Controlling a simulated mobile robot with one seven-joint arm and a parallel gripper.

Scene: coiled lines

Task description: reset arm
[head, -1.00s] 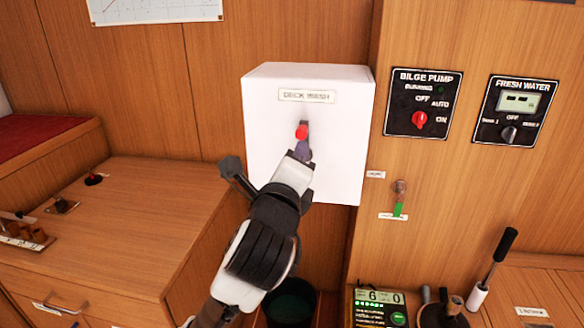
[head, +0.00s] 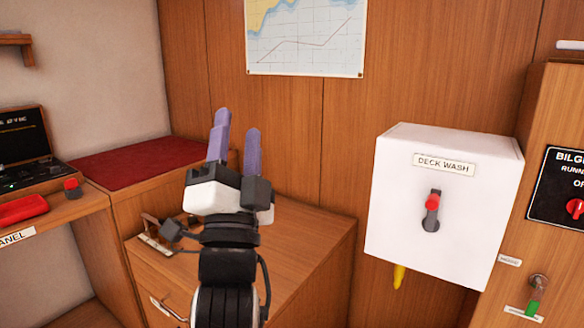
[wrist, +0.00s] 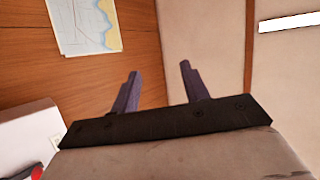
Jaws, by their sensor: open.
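My gripper (head: 235,142) is raised in front of the wood panelling, left of the white deck wash box. Its two purple fingers point up and stand apart with nothing between them. The wrist view also shows the open, empty fingers (wrist: 160,88) against the panelling and a pale wall. The white deck wash box (head: 445,205) hangs on the wall at the right, clear of my gripper. Its lever with a red knob (head: 432,205) sits on the box's front.
A wooden cabinet (head: 310,235) stands below and behind my arm. A red cushion (head: 140,158) lies at the back left. A chart (head: 305,40) hangs above. The bilge pump panel (head: 565,190) is at the right edge. A red object (head: 22,210) lies on the left ledge.

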